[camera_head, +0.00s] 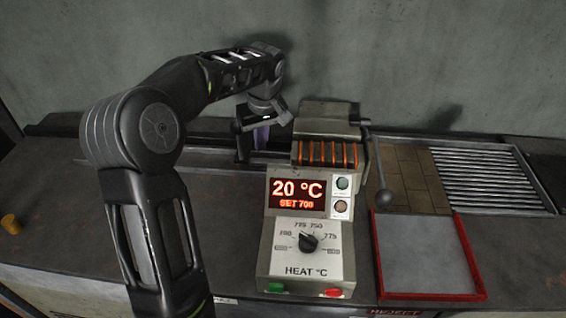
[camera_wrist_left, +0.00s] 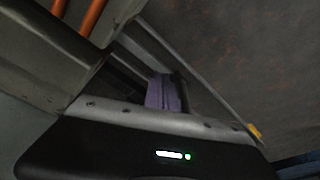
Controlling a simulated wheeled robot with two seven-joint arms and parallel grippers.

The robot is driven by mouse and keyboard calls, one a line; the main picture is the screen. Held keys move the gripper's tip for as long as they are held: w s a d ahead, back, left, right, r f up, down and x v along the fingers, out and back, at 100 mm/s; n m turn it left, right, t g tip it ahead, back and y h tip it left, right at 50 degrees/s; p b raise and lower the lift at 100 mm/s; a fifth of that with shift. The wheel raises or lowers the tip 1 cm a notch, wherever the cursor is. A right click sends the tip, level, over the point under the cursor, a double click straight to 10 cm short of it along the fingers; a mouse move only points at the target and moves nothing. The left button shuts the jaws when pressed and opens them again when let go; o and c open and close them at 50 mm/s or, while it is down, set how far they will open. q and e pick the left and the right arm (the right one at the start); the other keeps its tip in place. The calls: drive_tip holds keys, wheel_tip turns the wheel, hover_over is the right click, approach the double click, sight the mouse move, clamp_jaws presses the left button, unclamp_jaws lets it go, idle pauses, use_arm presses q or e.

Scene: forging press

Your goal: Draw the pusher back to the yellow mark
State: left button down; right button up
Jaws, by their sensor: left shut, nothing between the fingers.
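The pusher is a dark upright piece (camera_head: 241,143) on the rail just left of the heater block. In the left wrist view it appears as a dark shape (camera_wrist_left: 182,90) right beside my fingers. My left gripper (camera_head: 262,138) reaches down over the rail, fingers together and empty, between the pusher and the heater block. Its purplish fingers also show in the left wrist view (camera_wrist_left: 163,92). I cannot tell whether they touch the pusher. The yellow mark (camera_wrist_left: 254,131) shows beside the rail in the left wrist view, away from the pusher. My right gripper is out of view.
The heater block (camera_head: 325,152) with orange bars stands right of the fingers. The control box (camera_head: 306,250) reads 20 °C. A ball-ended lever (camera_head: 384,198) and red-rimmed tray (camera_head: 430,297) are further right. The rail (camera_head: 150,154) looks clear leftward.

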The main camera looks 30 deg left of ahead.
use_arm(q)
drive_tip(key=s+a+p, duration=0.3)
drive_tip(key=s+a, duration=0.3)
drive_tip(key=a, duration=0.5)
drive_tip(key=s+a+p, duration=0.3)
drive_tip(key=s+a, duration=0.3)
drive_tip(key=a, duration=0.5)
drive_tip(key=s+a+p, duration=0.3)
drive_tip(key=s+a, duration=0.3)
drive_tip(key=a, duration=0.5)
idle(1.1)
drive_tip(key=shift+s, duration=0.1)
wheel_tip(320, 180, up, 13)
drive_tip(key=p, duration=0.1)
drive_tip(key=shift+p, duration=0.3)
idle(0.4)
